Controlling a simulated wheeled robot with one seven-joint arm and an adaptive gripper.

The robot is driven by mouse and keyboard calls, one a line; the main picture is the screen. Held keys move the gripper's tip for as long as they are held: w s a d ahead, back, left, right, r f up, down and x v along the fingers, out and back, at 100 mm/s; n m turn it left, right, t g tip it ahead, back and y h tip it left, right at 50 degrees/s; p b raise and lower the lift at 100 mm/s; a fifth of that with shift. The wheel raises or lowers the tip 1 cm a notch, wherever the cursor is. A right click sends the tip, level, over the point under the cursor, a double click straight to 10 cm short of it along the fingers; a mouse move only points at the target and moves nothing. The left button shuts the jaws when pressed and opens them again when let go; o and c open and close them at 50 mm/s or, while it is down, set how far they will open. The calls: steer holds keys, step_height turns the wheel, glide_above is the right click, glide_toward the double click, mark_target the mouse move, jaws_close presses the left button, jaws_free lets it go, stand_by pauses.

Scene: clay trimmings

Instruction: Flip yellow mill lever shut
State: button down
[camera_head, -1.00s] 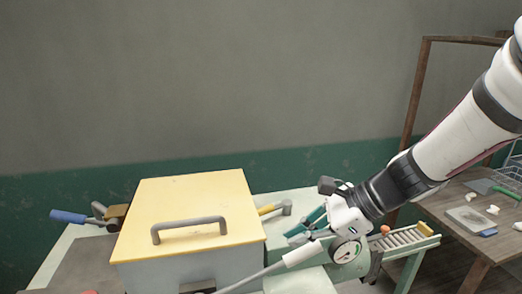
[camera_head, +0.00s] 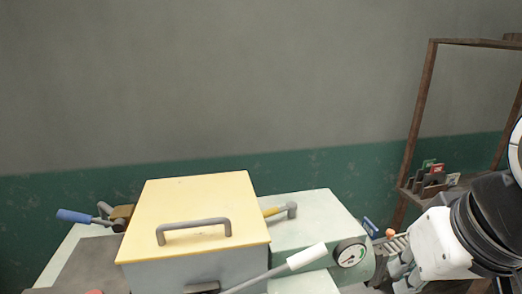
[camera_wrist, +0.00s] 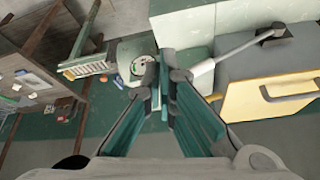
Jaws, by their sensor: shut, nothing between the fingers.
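A mill with a yellow lid (camera_head: 190,208) and a grey handle stands at the front left; the lid lies flat on its grey body. A short yellow lever (camera_head: 271,211) with a grey end sticks out behind its right side. A white-gripped lever (camera_head: 307,257) on a grey rod slants up to the right in front of it. This lever (camera_wrist: 203,76) and the yellow lid (camera_wrist: 268,105) also show in the wrist view.
A round gauge (camera_head: 351,254) sits on the pale green machine (camera_head: 315,225). A blue-gripped lever (camera_head: 74,216) is at the far left. A roller conveyor (camera_wrist: 86,66) and a cluttered wooden bench (camera_wrist: 35,88) lie beyond the gauge. A wooden rack (camera_head: 420,110) stands at right.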

steer(key=w+a+f+m+g+y, duration=0.3)
steer(key=w+a+m+g+y, duration=0.15)
steer(key=m, duration=0.55)
steer(key=m+t+y+p, duration=0.1)
steer(key=m+t+y, duration=0.3)
steer(key=m+y, duration=1.65)
glide_toward(276, 211)
steer(key=s+r+m+h, duration=0.1)
steer(key=r+m+h, duration=0.1)
steer(key=m+h, duration=0.1)
steer(key=s+d+r+m+h, duration=0.1)
steer(key=s+r+m+h, duration=0.1)
steer(key=r+m+h, duration=0.1)
steer(key=s+d+r+m+h, duration=0.1)
steer(key=s+r+m+h, duration=0.1)
steer(key=r+m+h, duration=0.1)
steer(key=shift+s+r, duration=0.15)
steer(key=shift+m, duration=0.25)
steer(key=p+x, duration=0.2)
steer(key=x, duration=0.7)
steer(key=shift+a, duration=0.4)
